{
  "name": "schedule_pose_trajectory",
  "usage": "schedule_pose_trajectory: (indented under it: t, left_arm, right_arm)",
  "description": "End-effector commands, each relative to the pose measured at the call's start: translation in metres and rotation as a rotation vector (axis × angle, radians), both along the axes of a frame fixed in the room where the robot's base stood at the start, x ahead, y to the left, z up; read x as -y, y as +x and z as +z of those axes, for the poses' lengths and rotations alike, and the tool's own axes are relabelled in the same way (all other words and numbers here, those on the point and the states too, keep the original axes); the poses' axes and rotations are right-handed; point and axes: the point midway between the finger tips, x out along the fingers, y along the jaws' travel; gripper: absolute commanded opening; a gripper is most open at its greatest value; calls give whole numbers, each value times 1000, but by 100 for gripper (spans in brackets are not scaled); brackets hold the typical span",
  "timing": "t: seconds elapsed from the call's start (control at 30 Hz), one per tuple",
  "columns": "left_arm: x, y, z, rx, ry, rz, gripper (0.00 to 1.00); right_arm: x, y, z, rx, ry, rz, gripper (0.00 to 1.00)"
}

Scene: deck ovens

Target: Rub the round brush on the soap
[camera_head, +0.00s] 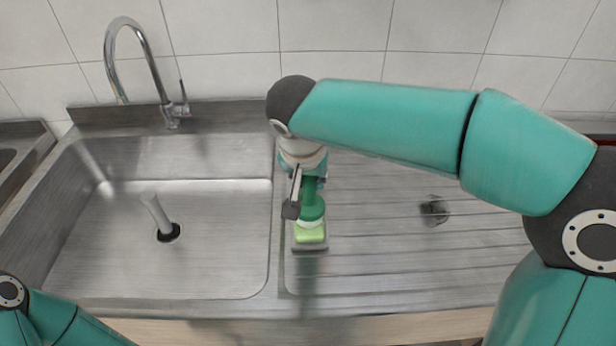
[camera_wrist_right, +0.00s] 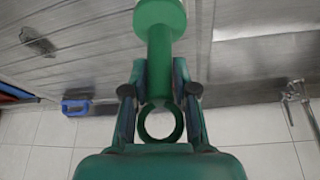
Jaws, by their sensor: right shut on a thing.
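The green round brush (camera_head: 312,208) is held upright over the light green soap (camera_head: 311,235), its white bristle end down at the soap; they appear to touch. The soap lies on a grey dish (camera_head: 310,248) at the left edge of the drainboard. My right gripper (camera_head: 300,190) is shut on the brush's handle. In the right wrist view the green brush (camera_wrist_right: 160,22) runs between the fingers of my right gripper (camera_wrist_right: 160,92); the soap is hidden there. My left arm shows at the bottom left of the head view, its gripper out of view.
The steel sink basin (camera_head: 225,240) is left of the soap, with a pale upright tube (camera_head: 155,212) at its drain. A chrome tap (camera_head: 165,85) stands behind it. A grey wire scourer (camera_head: 435,209) lies on the ridged drainboard (camera_head: 400,255). A blue object (camera_wrist_right: 75,107) is near the wall.

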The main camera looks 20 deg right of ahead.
Motion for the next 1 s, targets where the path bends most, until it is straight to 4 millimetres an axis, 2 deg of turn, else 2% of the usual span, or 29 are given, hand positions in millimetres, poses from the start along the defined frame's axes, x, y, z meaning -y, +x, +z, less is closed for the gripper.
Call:
schedule_pose_trajectory:
  t: [0.37,1.0]
  left_arm:
    - [0,0,2,0,0,0,40]
    - [0,0,40,0,0,0,40]
  right_arm:
    - [0,-1,1,-6,0,0,0]
    - [-1,0,53,-1,0,1,0]
